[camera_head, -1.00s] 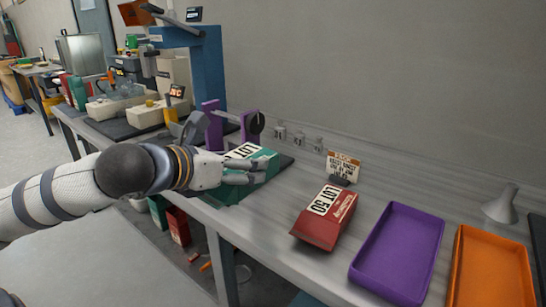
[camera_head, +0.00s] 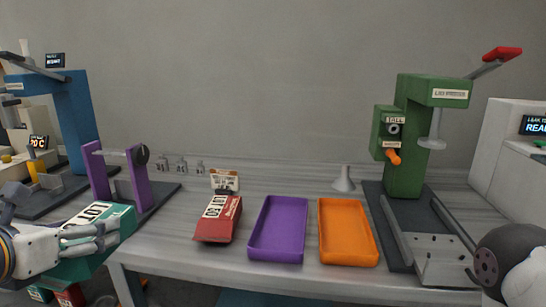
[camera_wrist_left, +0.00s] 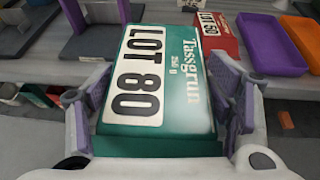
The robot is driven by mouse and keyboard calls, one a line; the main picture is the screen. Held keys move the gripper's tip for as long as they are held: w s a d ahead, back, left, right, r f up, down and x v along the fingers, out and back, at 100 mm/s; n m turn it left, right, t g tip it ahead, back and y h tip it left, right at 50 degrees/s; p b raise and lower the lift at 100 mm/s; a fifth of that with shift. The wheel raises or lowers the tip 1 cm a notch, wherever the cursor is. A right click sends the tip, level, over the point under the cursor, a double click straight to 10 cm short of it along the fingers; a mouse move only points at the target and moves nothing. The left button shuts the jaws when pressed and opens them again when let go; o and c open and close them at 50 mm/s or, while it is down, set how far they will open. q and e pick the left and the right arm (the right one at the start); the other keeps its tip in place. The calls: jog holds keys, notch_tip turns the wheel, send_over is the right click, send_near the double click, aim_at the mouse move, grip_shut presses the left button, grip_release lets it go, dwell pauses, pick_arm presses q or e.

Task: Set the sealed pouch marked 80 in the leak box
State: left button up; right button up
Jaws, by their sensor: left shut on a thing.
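The green pouch (camera_head: 92,240) with a white LOT label is at the lower left of the head view. In the left wrist view the same pouch (camera_wrist_left: 172,72) reads "LOT 80" and "Tassgrun 250 g". My left gripper (camera_head: 95,238) is shut on it, with a finger along each side, and holds it by the table's front edge. The leak box is probably the white machine (camera_head: 515,135) at the right edge, with a screen starting "LEAK"; most of it is cut off. My right arm shows at the lower right; its gripper is out of view.
A red LOT 50 pouch (camera_head: 218,220), a purple tray (camera_head: 278,256) and an orange tray (camera_head: 347,258) stand on the table. A green press (camera_head: 405,180) stands right of them. A purple stand (camera_head: 140,182) and small weights (camera_head: 181,166) are at the left.

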pick_arm(q)
jog(key=s+d+f+m+g+h, duration=0.2)
jog(key=d+f+m+h, duration=0.3)
jog(key=d, duration=0.3)
jog(key=s+d+f+m+g+h, duration=0.2)
jog(key=d+f+m+h, duration=0.4)
jog(key=d, duration=0.3)
jog(key=shift+s+g, duration=0.4)
jog(key=shift+g, duration=0.5)
jog(key=shift+d, duration=0.1)
